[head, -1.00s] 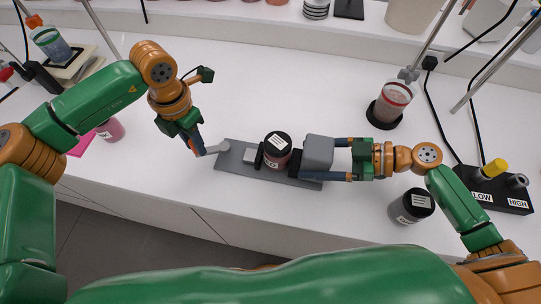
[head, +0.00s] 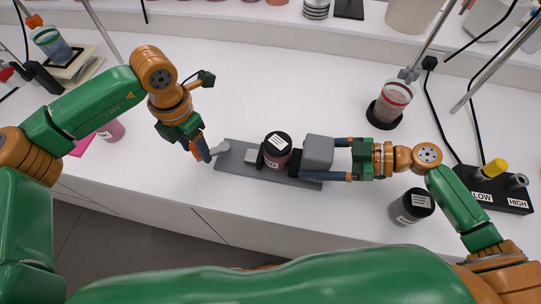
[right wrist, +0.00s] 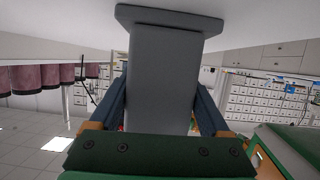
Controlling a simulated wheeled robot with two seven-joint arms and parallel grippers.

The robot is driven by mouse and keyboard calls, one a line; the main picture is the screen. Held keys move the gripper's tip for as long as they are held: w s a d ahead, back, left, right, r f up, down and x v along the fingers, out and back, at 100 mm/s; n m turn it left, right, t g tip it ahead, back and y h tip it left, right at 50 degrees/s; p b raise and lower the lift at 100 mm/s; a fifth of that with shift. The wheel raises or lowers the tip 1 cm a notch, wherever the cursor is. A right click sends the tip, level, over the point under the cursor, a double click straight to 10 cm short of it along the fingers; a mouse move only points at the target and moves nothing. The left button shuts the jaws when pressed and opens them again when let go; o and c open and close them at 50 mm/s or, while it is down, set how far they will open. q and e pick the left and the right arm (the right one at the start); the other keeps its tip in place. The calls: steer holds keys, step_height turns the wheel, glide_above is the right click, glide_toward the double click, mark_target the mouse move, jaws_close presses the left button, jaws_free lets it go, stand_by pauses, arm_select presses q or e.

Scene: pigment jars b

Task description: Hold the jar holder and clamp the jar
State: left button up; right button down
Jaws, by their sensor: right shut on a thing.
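The jar holder (head: 230,166) is a long grey plate on the white bench, with a large grey block (head: 319,150) at its right end. My right gripper (head: 342,158) is shut on that block; the right wrist view shows the block (right wrist: 162,75) between its blue fingers. A dark-lidded jar (head: 278,146) with a white label and reddish contents stands upright between the holder's dark jaws. My left gripper (head: 204,154) is at the grey lever (head: 219,148) on the holder's left end. Its fingers overlap in the head view, so their opening and any contact are unclear.
Another dark-lidded jar (head: 411,206) stands near the front edge, below my right arm. A red-rimmed beaker (head: 392,101) on a black base is behind it. A black box (head: 492,190) with LOW and HIGH labels is at right. The bench behind the holder is clear.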

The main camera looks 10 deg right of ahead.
arm_select(q)
steer(key=shift+r, duration=0.1)
arm_select(e)
jaws_free()
arm_select(q)
step_height(320, 180, up, 12)
arm_select(e)
steer(key=shift+w+d, duration=0.1)
steer(key=shift+d, duration=0.2)
steer(key=v, duration=1.1)
steer(key=shift+d+r, duration=0.15)
steer(key=shift+d, duration=0.1)
steer(key=shift+r, duration=0.1)
